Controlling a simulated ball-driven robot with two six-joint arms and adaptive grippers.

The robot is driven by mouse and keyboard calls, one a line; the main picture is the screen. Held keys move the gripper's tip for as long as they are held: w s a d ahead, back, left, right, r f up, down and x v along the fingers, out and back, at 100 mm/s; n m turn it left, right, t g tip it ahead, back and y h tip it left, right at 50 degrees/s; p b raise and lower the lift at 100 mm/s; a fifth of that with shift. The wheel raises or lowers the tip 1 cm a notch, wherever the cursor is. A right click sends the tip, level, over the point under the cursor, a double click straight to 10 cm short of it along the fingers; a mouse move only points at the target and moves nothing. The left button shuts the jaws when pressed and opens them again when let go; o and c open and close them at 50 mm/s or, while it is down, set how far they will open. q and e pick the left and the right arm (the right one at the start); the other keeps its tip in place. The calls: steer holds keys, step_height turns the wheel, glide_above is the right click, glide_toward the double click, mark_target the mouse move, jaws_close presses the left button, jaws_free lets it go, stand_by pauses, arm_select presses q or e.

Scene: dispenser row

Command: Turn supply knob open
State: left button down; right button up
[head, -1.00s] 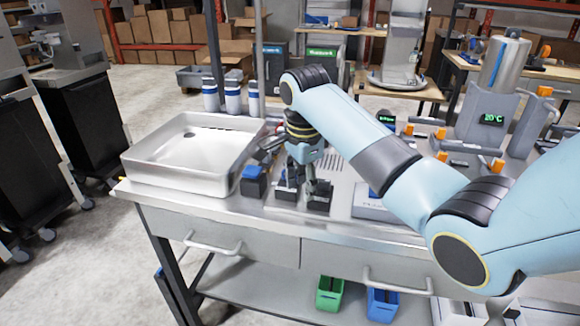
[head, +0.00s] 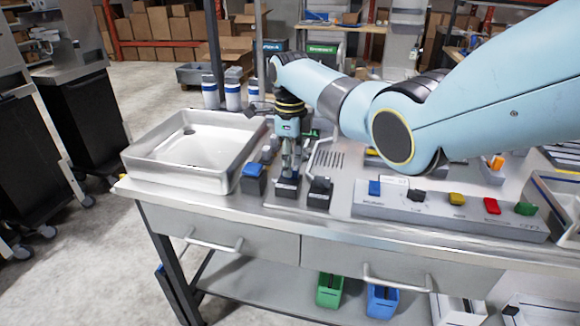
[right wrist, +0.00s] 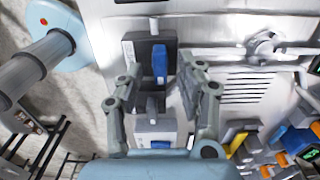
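My right gripper (head: 288,170) points down over the front left of the steel bench, above a dark block (head: 286,189). In the right wrist view, its two fingers (right wrist: 160,92) stand apart, one on each side of a blue knob (right wrist: 160,62) on a dark base. A gap shows between the fingers and the knob, and I cannot tell whether they touch it. A blue-topped block (head: 254,180) and a black-topped block (head: 319,194) stand to either side in the head view. No label naming the supply knob is readable. My left gripper is out of view.
A steel basin (head: 190,150) stands left of the blocks. A strip with coloured buttons (head: 450,212) lies to the right, beneath my right arm. A slotted vent (head: 328,160) is just behind. White bottles (head: 232,95) stand at the back. Drawers (head: 215,235) are below.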

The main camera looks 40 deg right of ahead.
steer(key=shift+f, duration=0.7)
jaws_close()
